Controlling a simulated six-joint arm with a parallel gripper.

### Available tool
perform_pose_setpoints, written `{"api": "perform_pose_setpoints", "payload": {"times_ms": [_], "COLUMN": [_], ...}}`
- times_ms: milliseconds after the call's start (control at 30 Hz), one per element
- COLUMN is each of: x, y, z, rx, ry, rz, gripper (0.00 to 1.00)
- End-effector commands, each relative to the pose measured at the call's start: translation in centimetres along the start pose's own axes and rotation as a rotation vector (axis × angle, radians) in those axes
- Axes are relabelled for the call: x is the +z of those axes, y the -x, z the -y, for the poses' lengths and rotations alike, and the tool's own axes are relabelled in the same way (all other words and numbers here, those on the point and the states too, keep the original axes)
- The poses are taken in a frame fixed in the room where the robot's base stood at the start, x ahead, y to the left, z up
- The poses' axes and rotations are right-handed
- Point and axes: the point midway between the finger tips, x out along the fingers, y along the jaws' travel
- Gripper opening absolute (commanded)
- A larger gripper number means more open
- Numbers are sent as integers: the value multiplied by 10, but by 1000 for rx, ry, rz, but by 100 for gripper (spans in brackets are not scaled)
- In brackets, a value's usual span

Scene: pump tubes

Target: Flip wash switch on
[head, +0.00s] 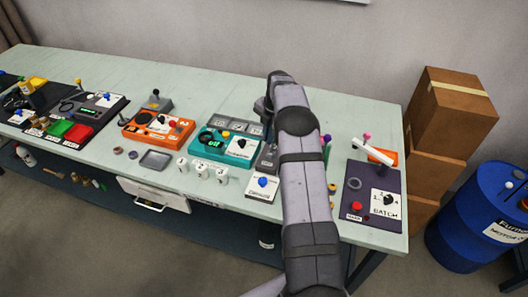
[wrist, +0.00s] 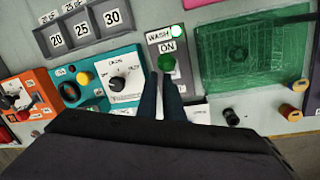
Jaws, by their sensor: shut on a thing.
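The wash switch panel (wrist: 154,55) is a grey box with a "WASH" label and "ON" below it, upper middle of the wrist view. A small lamp (wrist: 177,31) at its top right glows green. The switch's green round knob (wrist: 167,63) sits just below the "ON" label. My gripper (wrist: 167,78) reaches up from below, its two dark fingers shut at the knob; the lever under it is hidden between them. In the head view my arm covers the fingertips and most of this spot.
Left of the panel stands a teal box (wrist: 102,68) with a black dial. A green transparent tray (wrist: 255,55) lies to the right. A black knob (wrist: 232,117) and an orange-topped spool (wrist: 290,112) are at lower right. White cups (head: 201,171) stand left of my arm.

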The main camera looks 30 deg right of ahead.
Motion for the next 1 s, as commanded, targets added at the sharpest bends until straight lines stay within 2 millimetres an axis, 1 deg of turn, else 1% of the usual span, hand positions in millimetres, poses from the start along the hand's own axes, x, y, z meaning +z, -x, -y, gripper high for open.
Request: {"api": "perform_pose_setpoints", "payload": {"times_ms": [33, 533, 767, 1000], "x": [20, 20, 13, -8], "y": [3, 2, 6, 16], "z": [0, -1, -2, -3], "rx": [20, 20, 20, 17], "ry": [2, 3, 3, 6], "rz": [52, 52, 50, 39], "gripper": [0, 0, 0, 0]}}
